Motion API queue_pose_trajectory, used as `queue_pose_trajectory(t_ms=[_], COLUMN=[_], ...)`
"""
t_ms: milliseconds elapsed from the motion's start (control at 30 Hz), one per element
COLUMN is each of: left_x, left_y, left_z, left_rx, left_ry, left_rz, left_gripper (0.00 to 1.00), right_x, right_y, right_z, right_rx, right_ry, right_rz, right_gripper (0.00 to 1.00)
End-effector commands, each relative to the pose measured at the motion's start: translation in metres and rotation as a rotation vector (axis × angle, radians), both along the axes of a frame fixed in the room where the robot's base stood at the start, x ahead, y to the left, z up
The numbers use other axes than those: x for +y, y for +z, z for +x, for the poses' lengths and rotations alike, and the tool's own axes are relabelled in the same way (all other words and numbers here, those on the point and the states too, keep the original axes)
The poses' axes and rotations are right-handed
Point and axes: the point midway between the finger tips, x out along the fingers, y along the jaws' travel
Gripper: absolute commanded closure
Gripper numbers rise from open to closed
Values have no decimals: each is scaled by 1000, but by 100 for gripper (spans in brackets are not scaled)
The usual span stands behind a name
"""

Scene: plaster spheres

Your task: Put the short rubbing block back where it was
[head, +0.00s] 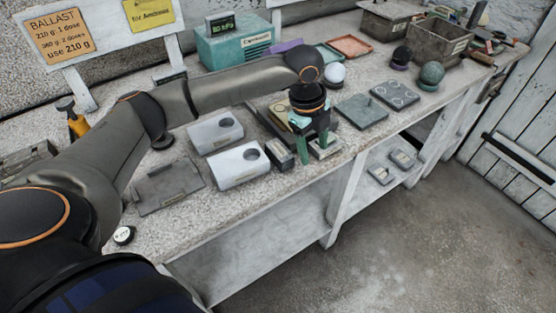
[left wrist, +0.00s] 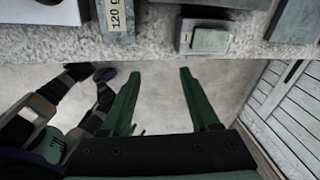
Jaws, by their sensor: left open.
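My left gripper (head: 312,154) is open and empty above the bench's front edge. In the left wrist view its green fingers (left wrist: 160,74) are spread, with only floor between the tips. In the head view the fingers partly hide the holder (head: 325,150). I cannot tell for certain which block is the short rubbing block. My right gripper is not in view.
Two white plaster pieces with round hollows (head: 238,165) stand left of the gripper, near a grey plate (head: 168,188). A teal box (head: 235,42) stands behind my arm.

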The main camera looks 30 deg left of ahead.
Motion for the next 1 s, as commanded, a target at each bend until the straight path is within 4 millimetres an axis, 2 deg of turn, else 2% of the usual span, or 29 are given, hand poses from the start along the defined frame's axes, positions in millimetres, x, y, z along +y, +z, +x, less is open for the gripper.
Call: queue_pose_trajectory(t_ms=[33, 200, 400, 500, 600, 733, 867, 1000], left_x=[-21, -76, -120, -131, -135, -129, -108, -80], left_y=[-25, -80, -129, -147, -165, -188, -210, -228], left_z=[-4, -14, -36, -49, -65, -91, -124, -163], left_rx=[-8, -59, -87, -95, -101, -114, -143, -188], left_ry=[31, 193, 442, 576, 720, 934, 1149, 1340], left_rz=[-52, -234, -455, -548, -631, -726, -786, -812], left_gripper=[38, 38, 38, 38, 38, 38, 38, 38], right_x=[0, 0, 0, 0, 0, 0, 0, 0], right_y=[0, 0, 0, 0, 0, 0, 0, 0], right_z=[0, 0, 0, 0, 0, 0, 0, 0], right_rx=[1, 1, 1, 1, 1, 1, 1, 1], right_ry=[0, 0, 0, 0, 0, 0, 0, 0], right_rz=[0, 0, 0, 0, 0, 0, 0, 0], right_gripper=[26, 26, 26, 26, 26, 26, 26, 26])
